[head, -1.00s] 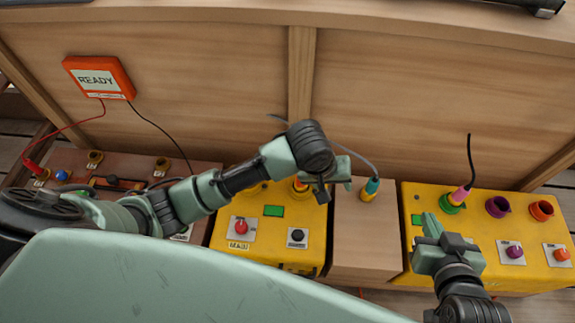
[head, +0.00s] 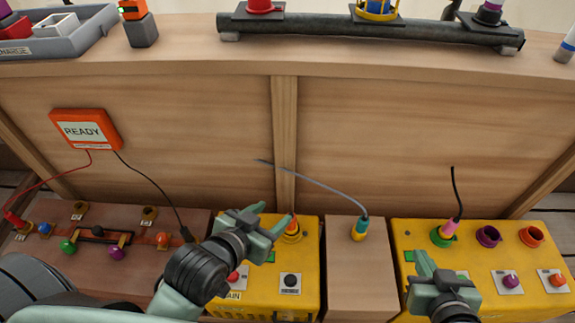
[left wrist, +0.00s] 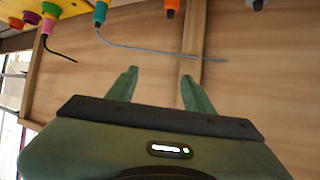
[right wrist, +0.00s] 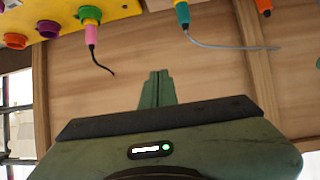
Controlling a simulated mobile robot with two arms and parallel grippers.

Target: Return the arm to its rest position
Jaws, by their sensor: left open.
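My left gripper (head: 262,224) is open and empty above the left yellow box. Its two spread fingers also show in the left wrist view (left wrist: 159,88), with only the wooden panel beyond them. My right gripper (head: 424,268) is over the front left of the right yellow box. Its fingers are together with nothing between them in the right wrist view (right wrist: 157,88).
A pink plug (head: 449,229) stands in the green socket at right. A teal plug (head: 361,225) with a grey cable stands on the wooden block (head: 350,270). An orange READY box (head: 86,130) is on the panel. A dark pipe (head: 370,30) lies along the shelf.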

